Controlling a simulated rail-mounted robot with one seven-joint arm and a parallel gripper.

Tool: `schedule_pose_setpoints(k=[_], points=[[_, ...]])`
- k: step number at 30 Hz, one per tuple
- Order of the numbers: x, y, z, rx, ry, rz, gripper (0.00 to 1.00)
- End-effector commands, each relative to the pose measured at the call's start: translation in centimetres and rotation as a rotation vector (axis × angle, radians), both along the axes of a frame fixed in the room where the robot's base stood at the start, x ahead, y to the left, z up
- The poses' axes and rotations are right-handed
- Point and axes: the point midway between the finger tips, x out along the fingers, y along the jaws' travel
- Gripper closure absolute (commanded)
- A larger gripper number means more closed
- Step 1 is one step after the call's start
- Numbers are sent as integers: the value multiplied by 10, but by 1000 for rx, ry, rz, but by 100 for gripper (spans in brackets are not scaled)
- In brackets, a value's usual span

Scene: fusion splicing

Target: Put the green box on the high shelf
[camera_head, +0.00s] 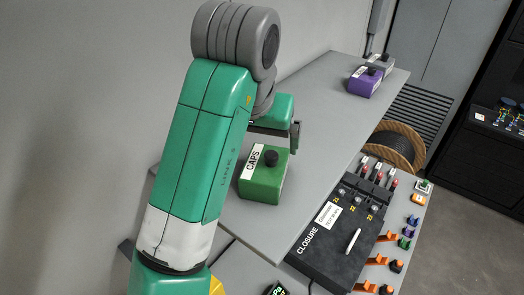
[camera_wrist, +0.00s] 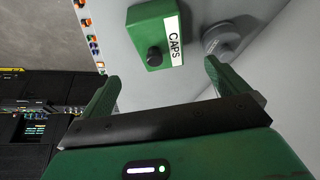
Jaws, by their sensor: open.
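The green box (camera_head: 263,181) has a black knob on top and a white CAPS label. It sits upright on the near part of the raised grey shelf (camera_head: 325,115) along the wall. My gripper (camera_head: 292,135) is just beyond the box in the head view, partly hidden by my arm. In the wrist view, my gripper (camera_wrist: 160,86) is open with nothing between its fingers. The green box (camera_wrist: 150,38) shows ahead of the fingertips there, apart from them.
A purple box (camera_head: 364,83) and a grey box (camera_head: 380,63) stand at the shelf's far end. The shelf between them and the green box is clear. Beside and below the shelf are a black closure tray (camera_head: 340,240), a cable reel (camera_head: 398,148) and several small coloured parts.

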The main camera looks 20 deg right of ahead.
Motion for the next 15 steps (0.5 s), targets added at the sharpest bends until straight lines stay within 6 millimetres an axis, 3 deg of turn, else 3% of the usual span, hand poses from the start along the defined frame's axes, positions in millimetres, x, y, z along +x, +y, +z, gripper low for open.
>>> schedule_pose_setpoints(k=[8, 11, 13, 15], points=[[-2, 1, 4, 1, 1, -1, 1], [0, -7, 4, -34, -45, -8, 1], [3, -25, 9, -127, -173, -20, 1], [5, -39, 28, -275, -392, -11, 1]])
